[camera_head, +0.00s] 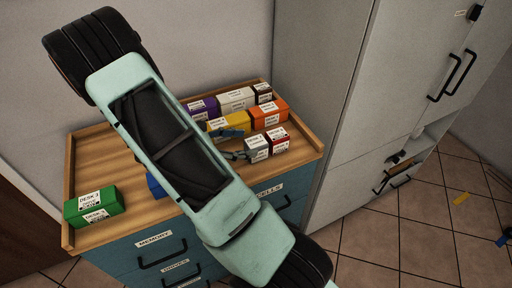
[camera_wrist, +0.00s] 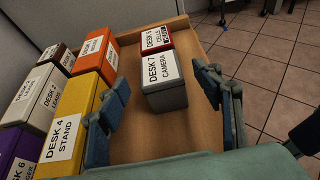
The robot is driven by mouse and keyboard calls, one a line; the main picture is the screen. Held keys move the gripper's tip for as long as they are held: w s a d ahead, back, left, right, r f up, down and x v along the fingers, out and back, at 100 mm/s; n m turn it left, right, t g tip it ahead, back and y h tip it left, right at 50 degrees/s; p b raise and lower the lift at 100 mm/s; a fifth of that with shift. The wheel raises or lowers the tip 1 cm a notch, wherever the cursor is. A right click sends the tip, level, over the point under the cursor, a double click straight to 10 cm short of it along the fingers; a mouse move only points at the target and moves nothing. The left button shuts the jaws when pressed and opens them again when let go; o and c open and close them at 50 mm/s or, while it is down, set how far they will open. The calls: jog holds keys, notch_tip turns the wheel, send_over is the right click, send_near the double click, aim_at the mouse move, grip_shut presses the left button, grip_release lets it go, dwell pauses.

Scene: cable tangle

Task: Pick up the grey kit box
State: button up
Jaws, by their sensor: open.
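The grey kit box, labelled DESK 7 CAMERA, stands on the wooden top in the wrist view (camera_wrist: 165,97) and in the head view (camera_head: 257,155). My gripper (camera_wrist: 163,92) is open, with one blue-grey finger to the left of the box and the other to its right. Both fingers are apart from the box in the wrist view. In the head view my gripper (camera_head: 240,143) is at the left side of the grey box. My arm hides the middle of the cabinet top there.
A red box (camera_wrist: 157,40) touches the far side of the grey box. Yellow (camera_wrist: 75,125), orange (camera_wrist: 96,48), white (camera_wrist: 32,95), purple (camera_wrist: 15,150) and dark boxes stand close on the left. A green box (camera_head: 94,206) is at the left end. The wooden rim (camera_head: 308,152) edges the top.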

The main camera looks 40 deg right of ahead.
jog(key=shift+x, duration=0.9)
jog(key=c, duration=1.2)
jog(key=shift+c, duration=0.5)
jog(key=shift+r, duration=0.15)
